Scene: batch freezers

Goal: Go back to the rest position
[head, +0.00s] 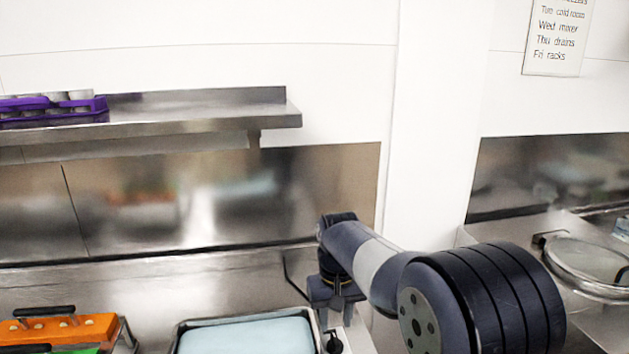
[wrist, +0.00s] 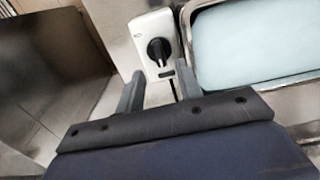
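My gripper (head: 335,312) hangs fingers down near the middle of the head view, at the right end of the pan with the pale blue content. In the wrist view my gripper (wrist: 159,84) has its two fingers spread apart with nothing between them. A white control box (wrist: 155,42) with a black dial (wrist: 158,50) shows just beyond the fingertips. The dial also shows below my gripper in the head view (head: 334,342). The fingers look apart from the dial, though the exact gap is hard to judge.
A metal pan (head: 176,334) with pale blue content stands left of my gripper. An orange rack (head: 60,330) with black handles is farther left. A steel wall shelf (head: 200,112) holds a purple rack (head: 55,107). A round lidded vessel (head: 590,262) stands at the right.

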